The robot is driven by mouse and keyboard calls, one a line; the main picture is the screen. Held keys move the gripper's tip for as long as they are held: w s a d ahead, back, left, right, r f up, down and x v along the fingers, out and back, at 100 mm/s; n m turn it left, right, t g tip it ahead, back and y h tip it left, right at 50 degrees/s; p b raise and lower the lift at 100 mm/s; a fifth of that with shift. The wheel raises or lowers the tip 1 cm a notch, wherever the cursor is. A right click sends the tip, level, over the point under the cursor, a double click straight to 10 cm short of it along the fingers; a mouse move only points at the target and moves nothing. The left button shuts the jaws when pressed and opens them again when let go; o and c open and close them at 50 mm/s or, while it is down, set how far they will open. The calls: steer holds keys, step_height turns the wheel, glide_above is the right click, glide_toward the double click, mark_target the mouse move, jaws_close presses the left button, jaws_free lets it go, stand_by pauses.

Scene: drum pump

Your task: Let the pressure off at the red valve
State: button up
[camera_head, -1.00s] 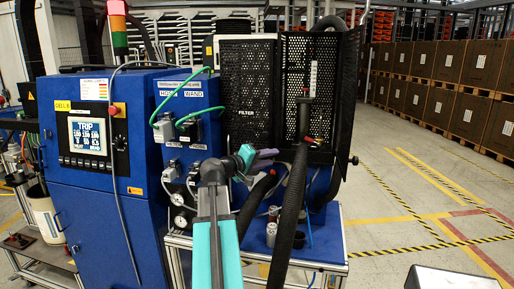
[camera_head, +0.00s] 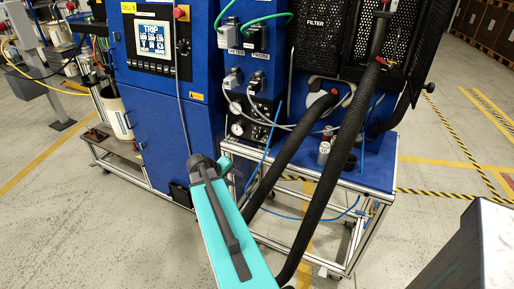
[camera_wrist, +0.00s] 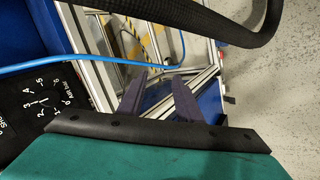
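I cannot make out the red valve for certain. In the head view, small red parts show on the pump fitting (camera_head: 333,92) and near the upper hose (camera_head: 382,61). A black panel with pressure gauges (camera_head: 237,129) sits on the blue cabinet's lower right. A blue tube (camera_wrist: 75,64) crosses in front of the fingers. In the head view my arm hides the fingers.
A thick black hose (camera_head: 330,175) hangs down beside my arm, and a second one (camera_head: 282,160) runs behind it. The blue cabinet (camera_head: 170,140) shows TRIP on its screen (camera_head: 153,38). The aluminium frame's table (camera_head: 375,170) stands to the right. A bucket (camera_head: 114,115) is at left.

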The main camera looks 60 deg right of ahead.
steer(key=s+a+f+n+g+y, duration=0.1)
steer(key=a+f+y, duration=0.1)
steer(key=a+f, duration=0.85)
steer(key=s+a+f+n+y, duration=0.1)
steer(key=a+f+y, duration=0.2)
steer(key=a+f, duration=0.8)
steer(key=s+a+f+n+g+y, duration=0.1)
steer(key=s+a+f, duration=0.3)
steer(key=s+a, duration=0.4)
steer(key=s+a+f+n+g+y, duration=0.1)
steer(key=s+a+f, duration=0.3)
steer(key=s+a, duration=0.5)
steer(key=a+g+y, duration=0.1)
steer(key=a, duration=0.7)
steer(key=shift+a+f+g, duration=0.25)
steer(key=shift+f+g, duration=0.05)
steer(key=shift+f, duration=0.05)
steer(key=shift+a, duration=0.1)
